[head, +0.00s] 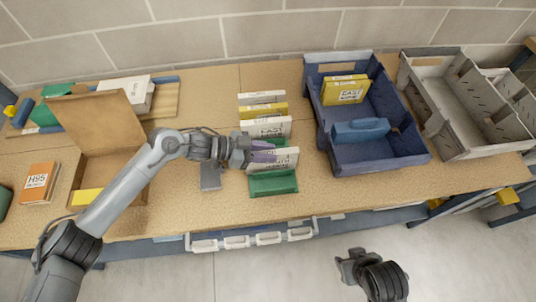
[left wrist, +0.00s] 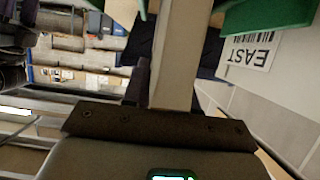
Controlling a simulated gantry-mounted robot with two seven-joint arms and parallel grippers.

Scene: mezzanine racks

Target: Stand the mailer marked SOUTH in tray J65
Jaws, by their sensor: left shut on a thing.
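My left gripper (head: 242,151) is shut on a mailer in the upright row at the middle of the table. A purple mailer (head: 262,155) shows right by the fingers, in front of it a white mailer (head: 284,160) with a label I cannot read clearly. I cannot tell which one is held. A white mailer marked EAST (head: 268,127) stands behind; an EAST label (left wrist: 250,50) shows in the left wrist view. No tray tag J65 is readable. A dark blue tray (head: 415,155) holds a yellow mailer marked EAST (head: 344,91). My right gripper (head: 348,262) is open and empty, off the table's front edge.
A blue block (head: 360,130) lies across the blue tray. A grey divided tray (head: 440,125) stands to its right. An open cardboard box (head: 100,130), an orange H95 box (head: 39,182) and a green holder (head: 272,185) are on the table. White handles line the front edge.

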